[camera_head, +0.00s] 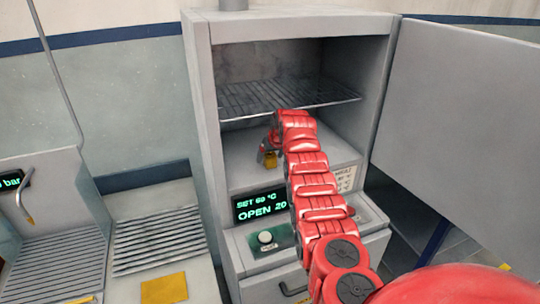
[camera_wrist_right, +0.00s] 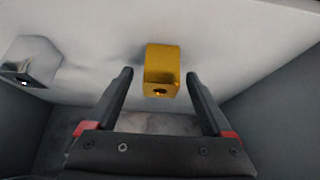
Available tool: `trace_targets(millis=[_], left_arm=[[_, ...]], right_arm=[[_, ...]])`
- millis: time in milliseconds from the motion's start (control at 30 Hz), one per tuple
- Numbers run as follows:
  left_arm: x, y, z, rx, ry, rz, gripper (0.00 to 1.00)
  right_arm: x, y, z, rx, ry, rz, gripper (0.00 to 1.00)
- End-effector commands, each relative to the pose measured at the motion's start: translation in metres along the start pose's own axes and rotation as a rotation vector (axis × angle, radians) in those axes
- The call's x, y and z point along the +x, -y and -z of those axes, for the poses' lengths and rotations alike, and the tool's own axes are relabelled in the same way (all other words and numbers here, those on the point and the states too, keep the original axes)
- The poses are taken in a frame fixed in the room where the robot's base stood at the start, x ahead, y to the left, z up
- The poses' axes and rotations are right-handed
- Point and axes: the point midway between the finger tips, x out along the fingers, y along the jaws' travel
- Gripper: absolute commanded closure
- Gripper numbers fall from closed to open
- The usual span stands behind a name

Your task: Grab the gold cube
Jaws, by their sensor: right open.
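The gold cube (camera_wrist_right: 162,62) sits on the pale floor of the open cabinet, in the middle of the right wrist view. One face has a small round hole. In the head view the cube (camera_head: 270,159) shows small and partly covered, at the end of my red right arm. My right gripper (camera_wrist_right: 160,76) is open, with one finger on each side of the cube in the picture. Gaps show between the fingers and the cube, and I see no contact. In the head view the gripper is mostly hidden by the arm. My left gripper is not in view.
A silver cube (camera_wrist_right: 30,62) lies left of the gold one in the wrist view. A wire shelf (camera_head: 245,97) spans the cabinet above my right arm. The cabinet door (camera_head: 455,120) stands open at right. The display (camera_head: 258,207) reads "OPEN". A slatted rack (camera_head: 155,243) stands at left.

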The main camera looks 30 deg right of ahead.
Motion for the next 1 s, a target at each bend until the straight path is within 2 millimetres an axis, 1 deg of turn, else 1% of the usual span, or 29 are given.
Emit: trace_targets(millis=[33,133,467,500,567,600,667,700,767,800,933,1000], left_arm=[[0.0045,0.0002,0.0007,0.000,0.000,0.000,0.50],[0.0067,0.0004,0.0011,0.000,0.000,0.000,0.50],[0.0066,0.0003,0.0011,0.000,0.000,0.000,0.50],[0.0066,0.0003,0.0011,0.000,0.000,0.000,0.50],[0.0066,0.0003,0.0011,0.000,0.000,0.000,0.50],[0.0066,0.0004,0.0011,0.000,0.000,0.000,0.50],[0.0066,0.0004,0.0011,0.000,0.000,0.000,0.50],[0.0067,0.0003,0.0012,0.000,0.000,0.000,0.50],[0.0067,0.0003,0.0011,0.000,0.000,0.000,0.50],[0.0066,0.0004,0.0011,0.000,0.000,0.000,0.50],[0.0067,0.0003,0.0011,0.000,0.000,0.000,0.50],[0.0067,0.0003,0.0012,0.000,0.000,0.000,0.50]], right_arm=[[0.0006,0.0001,0.0005,0.000,0.003,0.000,0.15],[0.0044,0.0000,0.0003,-0.001,0.000,-0.001,0.15],[0.0079,0.0000,-0.0009,-0.001,-0.001,-0.002,0.15],[0.0078,0.0000,-0.0009,-0.001,-0.001,-0.002,0.22],[0.0079,0.0001,-0.0009,-0.001,-0.001,-0.002,0.33],[0.0079,0.0001,-0.0010,-0.001,-0.001,-0.002,0.40],[0.0079,0.0001,-0.0010,-0.001,-0.001,-0.002,0.51],[0.0079,0.0001,-0.0010,-0.001,-0.001,-0.002,0.58],[0.0078,0.0001,-0.0009,-0.001,-0.001,-0.002,0.69],[0.0078,0.0001,-0.0009,-0.001,-0.001,-0.002,0.76],[0.0079,0.0001,-0.0011,-0.001,-0.001,-0.001,1.00],[0.0079,0.0001,-0.0010,-0.001,-0.001,-0.002,1.00]])
